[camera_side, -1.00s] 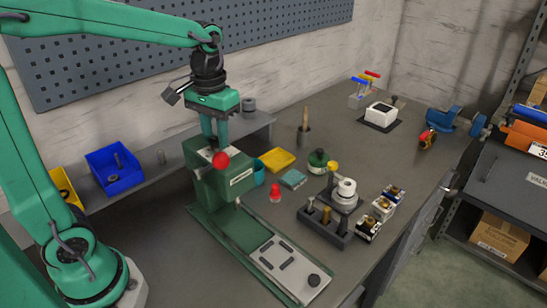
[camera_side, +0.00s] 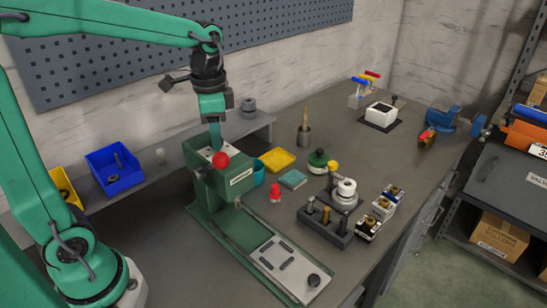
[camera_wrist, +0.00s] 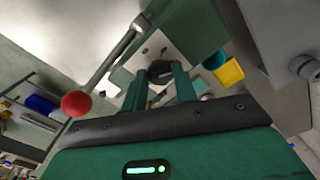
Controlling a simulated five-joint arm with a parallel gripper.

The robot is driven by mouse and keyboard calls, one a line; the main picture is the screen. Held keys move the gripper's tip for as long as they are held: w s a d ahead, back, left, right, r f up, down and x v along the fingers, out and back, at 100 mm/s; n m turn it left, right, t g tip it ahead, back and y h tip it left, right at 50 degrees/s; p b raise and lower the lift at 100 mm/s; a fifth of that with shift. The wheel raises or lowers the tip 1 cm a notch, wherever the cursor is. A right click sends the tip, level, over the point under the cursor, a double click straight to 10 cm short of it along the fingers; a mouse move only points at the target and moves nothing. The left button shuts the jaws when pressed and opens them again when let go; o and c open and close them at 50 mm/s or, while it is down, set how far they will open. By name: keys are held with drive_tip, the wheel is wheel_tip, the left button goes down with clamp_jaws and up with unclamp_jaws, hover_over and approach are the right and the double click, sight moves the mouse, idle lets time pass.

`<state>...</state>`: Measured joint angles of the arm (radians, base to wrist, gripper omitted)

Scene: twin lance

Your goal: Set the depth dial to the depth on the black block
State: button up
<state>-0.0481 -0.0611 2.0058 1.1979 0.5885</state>
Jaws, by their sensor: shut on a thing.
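My gripper (camera_side: 215,146) points down at the top of the green machine (camera_side: 205,190). In the wrist view its two green fingers (camera_wrist: 167,83) are shut on a dark round knob, the depth dial (camera_wrist: 160,68), on a pale plate. The dial's marks cannot be read. In the side view the fingers hide the dial. A small block with a dark front (camera_side: 368,229) sits at the right in a row with two paler blocks. It may be the black block; no depth on it is legible.
A lever with a red ball (camera_side: 221,160) sticks out beside my fingers; the ball (camera_wrist: 76,104) is close in the wrist view. A dark rack with pegs (camera_side: 326,228) stands at the right. A blue bin (camera_side: 114,168) sits on the left shelf.

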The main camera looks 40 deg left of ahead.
drive_tip(key=shift+r, duration=0.1)
idle(0.4)
drive_tip(key=o, duration=1)
drive_tip(key=shift+r, duration=3.85)
drive_tip(key=shift+s, duration=0.1)
drive_tip(key=shift+s+d, duration=0.1)
drive_tip(key=shift+s, duration=0.3)
drive_tip(key=shift+s+d+f+n+t, duration=0.25)
drive_tip(key=shift+s+f+n+t, duration=0.75)
drive_tip(key=shift+s, duration=0.7)
drive_tip(key=shift+s+d+f+n+t, duration=0.2)
drive_tip(key=shift+s+f+n+t, duration=0.8)
drive_tip(key=shift+s, duration=0.65)
drive_tip(key=shift+s+d+f+n+t, duration=0.25)
drive_tip(key=shift+s+f+n+t, duration=0.75)
drive_tip(key=shift+s, duration=0.7)
